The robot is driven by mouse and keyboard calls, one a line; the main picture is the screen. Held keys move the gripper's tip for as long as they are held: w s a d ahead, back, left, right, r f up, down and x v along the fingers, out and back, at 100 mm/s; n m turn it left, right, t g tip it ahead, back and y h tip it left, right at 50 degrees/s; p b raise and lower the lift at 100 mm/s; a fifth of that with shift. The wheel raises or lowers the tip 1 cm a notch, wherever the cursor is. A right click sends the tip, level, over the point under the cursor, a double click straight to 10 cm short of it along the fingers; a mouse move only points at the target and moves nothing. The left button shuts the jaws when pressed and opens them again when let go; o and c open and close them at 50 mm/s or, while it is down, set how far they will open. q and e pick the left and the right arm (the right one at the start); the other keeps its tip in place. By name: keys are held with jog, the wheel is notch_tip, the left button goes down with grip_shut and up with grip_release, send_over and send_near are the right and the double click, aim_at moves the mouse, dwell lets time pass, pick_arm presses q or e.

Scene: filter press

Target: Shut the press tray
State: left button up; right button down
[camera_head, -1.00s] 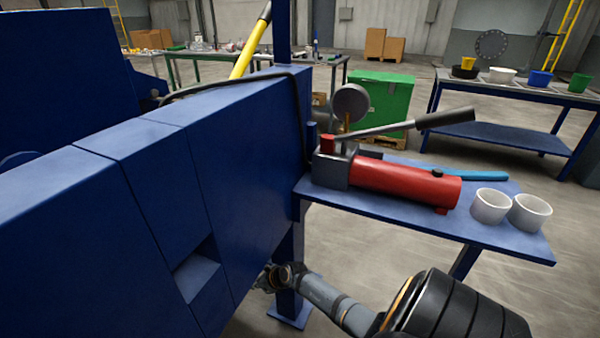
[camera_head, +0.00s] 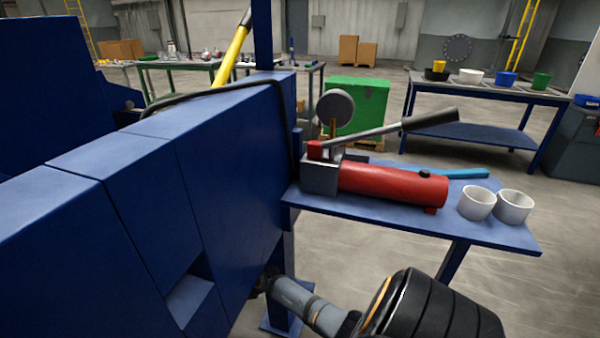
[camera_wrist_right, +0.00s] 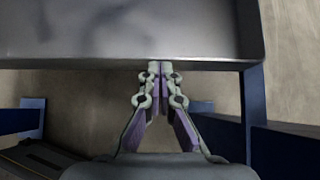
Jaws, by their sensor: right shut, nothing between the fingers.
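The filter press (camera_head: 230,170) is a large blue body filling the left of the head view, with a square recess (camera_head: 190,300) low in its side. In the right wrist view a grey metal tray (camera_wrist_right: 120,35) with a raised front rim spans the top. My right gripper (camera_wrist_right: 159,66) is shut and empty, its fingertips at the rim; I cannot tell whether they touch it. In the head view my right arm reaches in low beside the press, and its gripper is mostly hidden behind the press's edge. My left gripper is not in view.
A blue side shelf (camera_head: 400,222) carries a red hand pump (camera_head: 393,184) with a long lever, and two white cups (camera_head: 477,203). Blue legs (camera_wrist_right: 253,110) stand near my right gripper. A bench with coloured bowls (camera_head: 490,85) and a green crate (camera_head: 360,105) stand farther back.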

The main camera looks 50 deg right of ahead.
jog(key=s+d, duration=0.4)
jog(key=s, duration=0.8)
jog(key=shift+r, duration=0.35)
